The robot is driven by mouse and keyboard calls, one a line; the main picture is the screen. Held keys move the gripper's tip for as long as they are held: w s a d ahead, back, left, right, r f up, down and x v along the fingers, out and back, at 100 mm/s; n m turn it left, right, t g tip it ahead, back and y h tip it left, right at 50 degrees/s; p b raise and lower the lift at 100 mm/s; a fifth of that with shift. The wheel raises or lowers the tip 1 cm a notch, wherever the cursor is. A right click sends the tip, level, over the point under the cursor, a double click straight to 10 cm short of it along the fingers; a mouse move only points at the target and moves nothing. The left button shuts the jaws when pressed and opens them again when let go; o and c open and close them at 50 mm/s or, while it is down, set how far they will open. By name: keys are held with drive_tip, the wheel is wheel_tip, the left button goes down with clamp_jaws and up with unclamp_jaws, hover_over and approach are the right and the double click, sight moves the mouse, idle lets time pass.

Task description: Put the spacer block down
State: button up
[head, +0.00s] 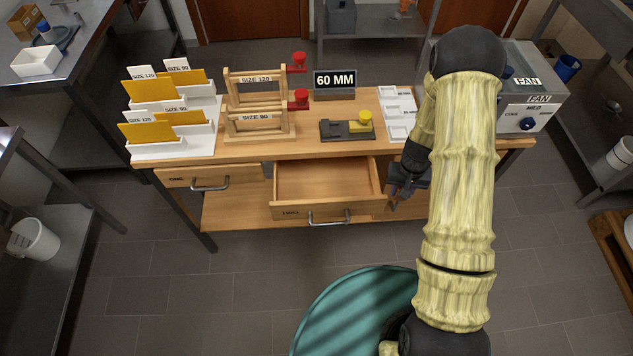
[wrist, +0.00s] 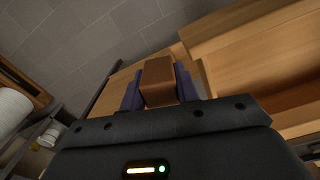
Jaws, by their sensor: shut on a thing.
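My gripper (head: 401,192) is in front of the bench, just right of the open drawer, partly hidden by my arm in the head view. In the wrist view my gripper (wrist: 160,90) is shut on a brown spacer block (wrist: 159,82), held between its two dark purple fingers. The block cannot be made out clearly in the head view. The open drawer (head: 325,207) is pulled out of the bench and looks empty. Its wood also shows in the wrist view (wrist: 250,55), to the right of the block.
The wooden bench (head: 200,150) carries card racks (head: 165,115), frames with red knobs (head: 265,95), a 60 MM sign (head: 335,83), a dark fixture with a yellow knob (head: 347,129), a white tray (head: 398,112) and a fan box (head: 535,100). A closed drawer (head: 210,178) is at left.

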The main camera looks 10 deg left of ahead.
idle(0.3)
wheel_tip(320, 180, up, 3)
drive_tip(key=p, duration=0.3)
drive_tip(key=shift+r, duration=0.2)
drive_tip(key=shift+f, duration=0.3)
